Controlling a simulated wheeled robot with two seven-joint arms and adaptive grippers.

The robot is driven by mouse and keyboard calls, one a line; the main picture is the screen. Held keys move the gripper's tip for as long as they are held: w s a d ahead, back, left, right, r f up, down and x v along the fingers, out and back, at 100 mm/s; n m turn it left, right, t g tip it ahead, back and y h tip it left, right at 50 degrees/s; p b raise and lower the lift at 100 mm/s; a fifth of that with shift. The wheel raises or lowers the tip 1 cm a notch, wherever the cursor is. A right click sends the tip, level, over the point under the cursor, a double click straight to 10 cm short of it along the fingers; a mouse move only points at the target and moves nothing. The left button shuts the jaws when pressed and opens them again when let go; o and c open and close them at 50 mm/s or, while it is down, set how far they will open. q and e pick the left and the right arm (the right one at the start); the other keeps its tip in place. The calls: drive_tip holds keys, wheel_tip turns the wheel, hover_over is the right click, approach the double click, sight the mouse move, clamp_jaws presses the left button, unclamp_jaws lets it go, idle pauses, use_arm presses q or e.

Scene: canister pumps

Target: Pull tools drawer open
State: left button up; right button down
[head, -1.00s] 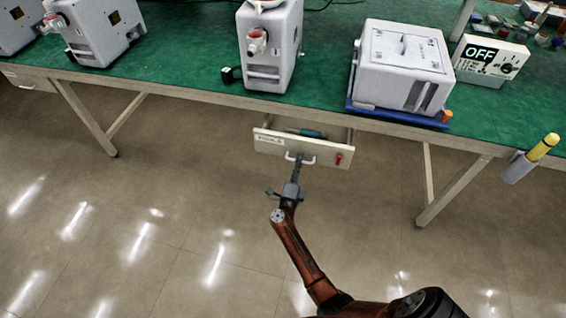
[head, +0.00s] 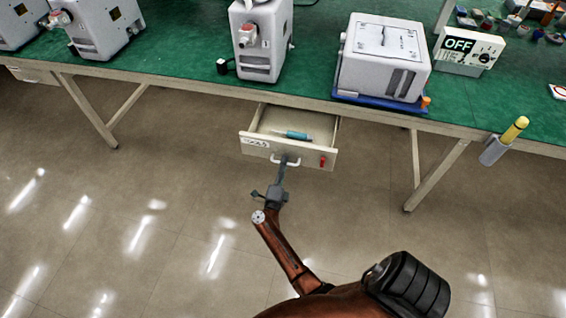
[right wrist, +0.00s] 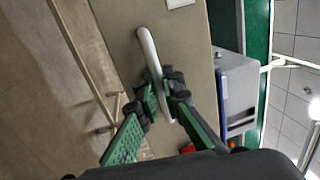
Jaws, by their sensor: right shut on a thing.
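The tools drawer (head: 255,146) hangs under the green bench and is open part way. A teal and grey tool (head: 292,135) lies inside it. A white bar handle (head: 278,160) is on the drawer front, with a red piece (head: 322,161) to its right and a label to its left. My right gripper (head: 284,164) is shut on the handle. In the right wrist view the right gripper's (right wrist: 162,98) green fingers sit on both sides of the white handle (right wrist: 148,50). My left gripper is not in view.
Pump units (head: 258,40) and a white box (head: 380,58) on a blue tray stand on the green bench (head: 180,70). A yellow-topped holder (head: 495,150) hangs at the bench's front edge. Bench legs (head: 440,175) stand either side of the drawer. The floor in front is clear.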

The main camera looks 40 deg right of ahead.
drive_tip(key=shift+s+f, duration=0.1)
drive_tip(key=c, duration=2.1)
unclamp_jaws()
